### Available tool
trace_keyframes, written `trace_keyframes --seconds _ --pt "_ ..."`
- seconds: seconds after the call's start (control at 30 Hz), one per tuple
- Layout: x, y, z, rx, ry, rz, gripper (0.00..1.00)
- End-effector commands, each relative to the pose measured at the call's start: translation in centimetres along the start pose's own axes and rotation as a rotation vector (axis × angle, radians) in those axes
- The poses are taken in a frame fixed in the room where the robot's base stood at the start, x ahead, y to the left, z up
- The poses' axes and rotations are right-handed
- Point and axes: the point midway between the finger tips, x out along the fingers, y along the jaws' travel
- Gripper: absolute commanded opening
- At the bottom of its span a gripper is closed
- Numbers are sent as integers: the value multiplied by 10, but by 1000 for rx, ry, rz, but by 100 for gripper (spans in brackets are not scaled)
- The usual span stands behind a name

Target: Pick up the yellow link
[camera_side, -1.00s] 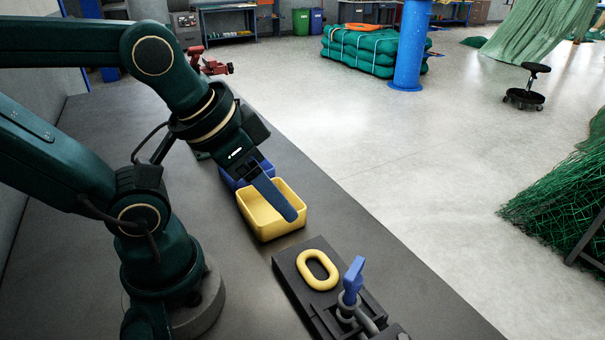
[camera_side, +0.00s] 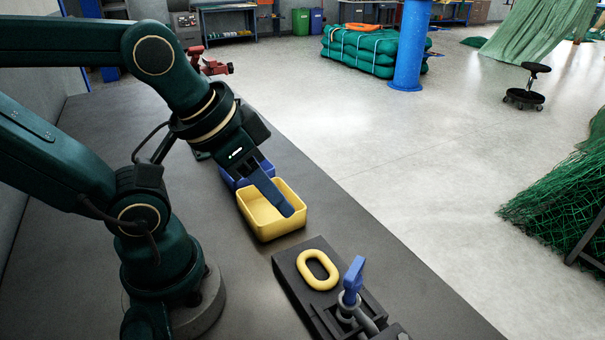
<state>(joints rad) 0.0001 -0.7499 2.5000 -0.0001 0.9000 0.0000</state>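The yellow link (camera_side: 303,278) is an oval ring lying flat on a dark block (camera_side: 287,262) at the front of the bench. My gripper (camera_side: 287,209) is above the yellow bin (camera_side: 274,228), behind and to the left of the link and apart from it. One bluish finger shows, pointing down and to the right. The other finger cannot be made out, so I cannot see whether the gripper is open or shut. Nothing shows held at the fingertip.
A blue-handled part (camera_side: 353,280) stands up on the dark block, just right of the link. A blue bin (camera_side: 231,178) sits behind the yellow bin, partly hidden by my arm. A red vise (camera_side: 208,66) is at the far end. The bench (camera_side: 365,225) is bare along its right edge.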

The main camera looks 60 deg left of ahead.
Motion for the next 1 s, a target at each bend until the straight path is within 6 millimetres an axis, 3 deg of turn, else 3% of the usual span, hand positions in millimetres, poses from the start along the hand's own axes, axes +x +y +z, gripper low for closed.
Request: trace_keyframes --seconds 0.37,0.67,1.0 --pt "0 0 0 -69 0 0 35" --pt "6 1 -14 -515 -76 -22 35" --pt "53 10 -18 -977 -323 -186 35"
